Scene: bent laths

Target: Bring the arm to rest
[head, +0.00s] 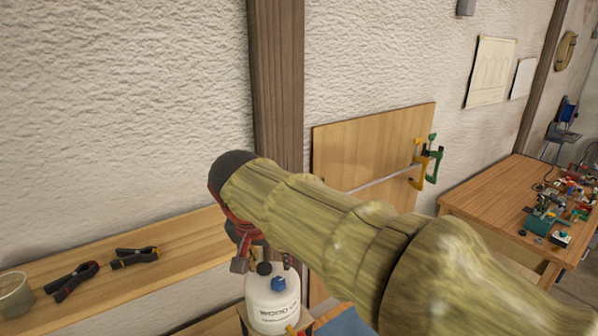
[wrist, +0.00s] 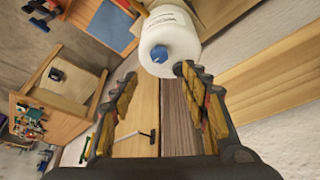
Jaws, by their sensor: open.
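My arm (head: 330,220), in a yellow-green ribbed cover, reaches from the lower right to the middle of the head view. My gripper (head: 243,258) is at its far end, just above and left of a white bottle (head: 272,308) with a blue cap and "WOOD" lettering. In the wrist view my gripper (wrist: 157,80) is open, with its two padded fingers wide apart and nothing held between them. The white bottle (wrist: 178,28) shows beyond the fingertips, close to the right one. I cannot tell whether they touch.
A wooden shelf (head: 180,240) with black spring clamps (head: 70,280) and a tub (head: 14,296) runs along the left wall. A wooden board (head: 345,145) with yellow and green clamps (head: 434,168) stands behind my arm. A cluttered workbench (head: 490,205) is at right.

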